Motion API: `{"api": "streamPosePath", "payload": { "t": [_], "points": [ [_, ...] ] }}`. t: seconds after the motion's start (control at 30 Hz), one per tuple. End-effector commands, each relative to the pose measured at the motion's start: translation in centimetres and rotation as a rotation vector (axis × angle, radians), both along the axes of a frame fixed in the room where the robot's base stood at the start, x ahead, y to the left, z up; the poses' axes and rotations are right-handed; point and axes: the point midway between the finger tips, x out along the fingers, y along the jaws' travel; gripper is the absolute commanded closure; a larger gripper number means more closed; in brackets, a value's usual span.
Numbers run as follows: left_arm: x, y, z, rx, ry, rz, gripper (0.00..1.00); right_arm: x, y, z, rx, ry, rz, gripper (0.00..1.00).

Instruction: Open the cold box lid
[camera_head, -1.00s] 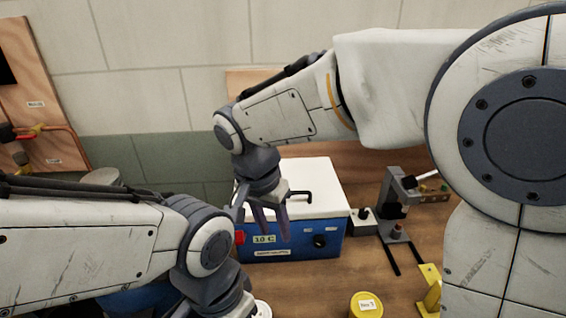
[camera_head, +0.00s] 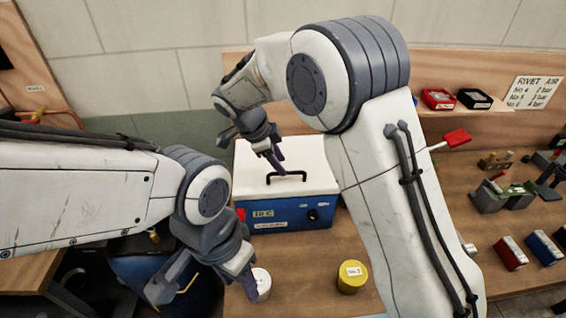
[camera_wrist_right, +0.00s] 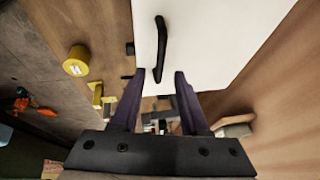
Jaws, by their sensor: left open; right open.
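The cold box (camera_head: 290,216) is blue with a white lid (camera_head: 315,163) and a black bar handle (camera_head: 287,176) on top. The lid is down. My right gripper (camera_head: 278,167) is open just over the lid beside the handle. In the right wrist view my right gripper (camera_wrist_right: 157,77) frames the near end of the handle (camera_wrist_right: 161,45) between its fingertips; I cannot tell whether it touches. The lid (camera_wrist_right: 220,35) fills the top of that view. My left gripper (camera_head: 206,287) is open and empty, low in front of the box's left side, beside a white round-topped item (camera_head: 262,282).
A yellow can (camera_head: 351,277) stands in front of the box. My right arm crosses the bench to the right of the box. Red and blue boxes (camera_head: 511,254) and a clamp-like tool (camera_head: 500,195) lie further right. A shelf with small bins (camera_head: 438,99) runs behind.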

Motion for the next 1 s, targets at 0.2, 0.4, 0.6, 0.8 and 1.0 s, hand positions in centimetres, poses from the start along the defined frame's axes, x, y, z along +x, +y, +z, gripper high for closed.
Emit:
{"api": "streamPosePath", "payload": {
  "t": [0.2, 0.4, 0.6, 0.8, 1.0],
  "points": [
    [0.0, 0.0, 1.1, 0.0, 0.0, -0.002, 0.5, 0.4, -1.0, -2.2, -0.001, 0.002, 0.0, 0.55],
    [0.0, 0.0, 1.1, 0.0, 0.0, -0.002, 0.5, 0.5, -1.2, -2.8, 0.001, 0.0, 0.001, 0.55],
    [0.0, 0.0, 1.1, 0.0, 0.0, -0.002, 0.5, 0.5, -1.2, -2.8, 0.002, 0.0, 0.001, 0.71],
    [0.0, 0.0, 1.1, 0.0, 0.0, -0.002, 0.5, 0.5, -1.2, -2.8, 0.001, 0.0, 0.001, 1.0],
    [0.0, 0.0, 1.1, 0.0, 0.0, -0.002, 0.5, 0.5, -1.2, -2.7, 0.002, 0.0, 0.001, 1.0]
  ]
}}
